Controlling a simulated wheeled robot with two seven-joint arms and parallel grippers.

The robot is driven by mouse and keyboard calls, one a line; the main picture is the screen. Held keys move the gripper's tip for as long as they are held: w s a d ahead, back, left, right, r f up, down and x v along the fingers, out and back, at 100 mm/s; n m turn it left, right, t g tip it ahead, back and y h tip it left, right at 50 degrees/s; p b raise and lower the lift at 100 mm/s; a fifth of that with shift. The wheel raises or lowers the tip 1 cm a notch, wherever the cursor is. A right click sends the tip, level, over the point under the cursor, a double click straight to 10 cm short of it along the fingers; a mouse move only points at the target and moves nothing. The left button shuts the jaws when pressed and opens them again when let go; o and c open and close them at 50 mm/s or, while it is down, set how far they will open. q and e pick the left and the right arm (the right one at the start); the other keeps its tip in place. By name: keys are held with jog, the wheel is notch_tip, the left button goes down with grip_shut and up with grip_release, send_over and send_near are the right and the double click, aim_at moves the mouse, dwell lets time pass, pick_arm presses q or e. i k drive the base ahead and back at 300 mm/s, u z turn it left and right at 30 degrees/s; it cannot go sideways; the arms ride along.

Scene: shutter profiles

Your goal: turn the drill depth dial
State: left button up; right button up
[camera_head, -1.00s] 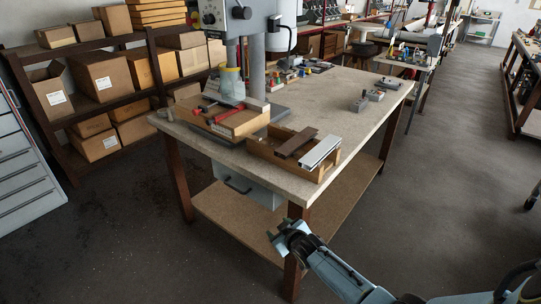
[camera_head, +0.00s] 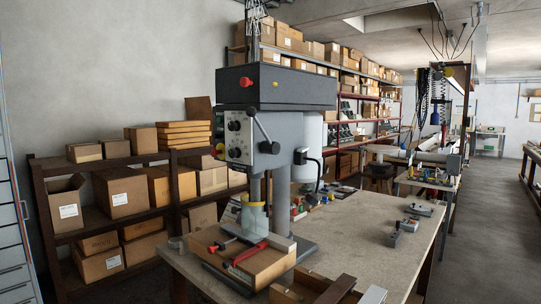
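The drill press (camera_head: 270,130) stands on the workbench, with a dark grey top housing and a lighter grey head below it. On the head's front is a pale control panel (camera_head: 238,138) with black round knobs (camera_head: 235,125); I cannot tell which one is the depth dial. A black lever (camera_head: 262,130) with a ball end sits on the head's side, next to the panel. A red button (camera_head: 246,82) is on the top housing. A clear guard with a yellow band (camera_head: 254,205) hangs under the head. Neither of my grippers is in view.
The workbench (camera_head: 370,235) has a clear stretch right of the drill. A wooden block with red clamps (camera_head: 250,262) lies under the guard. A wooden tray (camera_head: 315,287) is at the front edge. Box shelves (camera_head: 120,225) stand behind at left. Small grey blocks (camera_head: 409,224) lie at right.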

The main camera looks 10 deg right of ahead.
aim_at(235, 152)
jog(key=i, duration=1.05)
jog(key=u, duration=0.4)
